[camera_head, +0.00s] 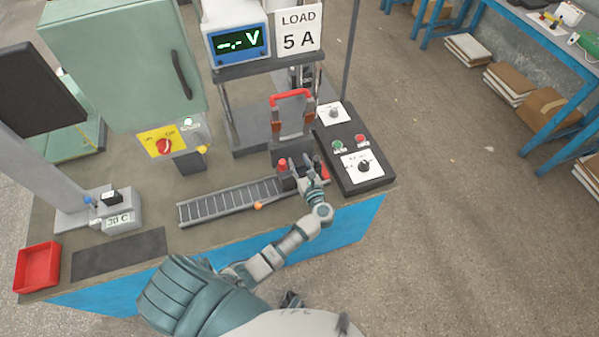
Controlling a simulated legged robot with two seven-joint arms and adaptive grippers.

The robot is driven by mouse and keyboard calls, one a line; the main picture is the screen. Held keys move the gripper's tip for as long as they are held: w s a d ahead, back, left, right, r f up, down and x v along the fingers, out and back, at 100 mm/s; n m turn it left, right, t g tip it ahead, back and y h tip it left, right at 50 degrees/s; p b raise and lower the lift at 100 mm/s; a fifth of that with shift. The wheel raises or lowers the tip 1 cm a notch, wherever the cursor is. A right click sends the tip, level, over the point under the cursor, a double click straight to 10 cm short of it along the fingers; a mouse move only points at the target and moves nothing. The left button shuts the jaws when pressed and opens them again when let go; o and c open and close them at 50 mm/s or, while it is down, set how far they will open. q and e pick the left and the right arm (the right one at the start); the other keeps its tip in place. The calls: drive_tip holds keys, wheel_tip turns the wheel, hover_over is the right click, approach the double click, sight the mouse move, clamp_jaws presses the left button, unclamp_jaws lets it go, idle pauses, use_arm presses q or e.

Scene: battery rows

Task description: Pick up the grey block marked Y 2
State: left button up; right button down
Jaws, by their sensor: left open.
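My left gripper (300,165) is open at the right end of a slatted metal track (230,201) on the bench. Its fingers point away from me, beside a small red-topped part (282,165) and in front of a fixture with a red handle (291,97). Dark small shapes lie around the fingers, partly hidden by them. I cannot make out a grey block marked Y 2; no such marking is readable. I cannot tell whether anything is between the fingers. My right gripper does not show.
A black control box (376,179) with knobs and buttons stands right of the gripper. A meter (237,43) and a "LOAD 5 A" sign (298,30) stand behind. A green cabinet (120,60), a red tray (38,268) and a dark mat (118,254) are left.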

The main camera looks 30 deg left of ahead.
use_arm(q)
clamp_jaws()
drive_tip(key=shift+w+a+r, duration=0.1)
drive_tip(key=shift+r, duration=0.05)
